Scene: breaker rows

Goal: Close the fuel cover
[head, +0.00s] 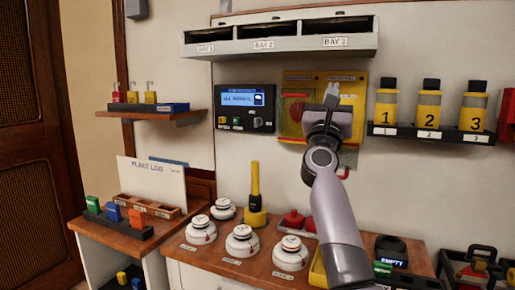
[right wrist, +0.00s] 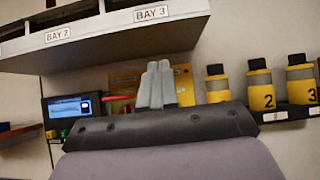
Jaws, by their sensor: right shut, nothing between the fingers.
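A yellow panel (head: 292,88) with a see-through yellow part hangs on the wall, right of the blue-screen unit; it looks like the place of the fuel cover. A red round part (head: 297,110) shows through it. Its lettering is too small to read, and I cannot tell how far the cover stands open. My right gripper (head: 332,92) is shut and empty, fingers pointing up in front of the panel, hiding its middle. In the right wrist view the shut fingers (right wrist: 156,84) stand before the yellow panel (right wrist: 183,84). I cannot tell if they touch it. My left gripper is not in view.
A white shelf unit (head: 300,50) with labelled bays overhangs the panel. Yellow numbered bottles (head: 428,105) stand on a black rack to the right. The blue-screen unit (head: 245,107) is on the left. White round detectors (head: 242,240) and a yellow post (head: 256,200) stand on the counter below.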

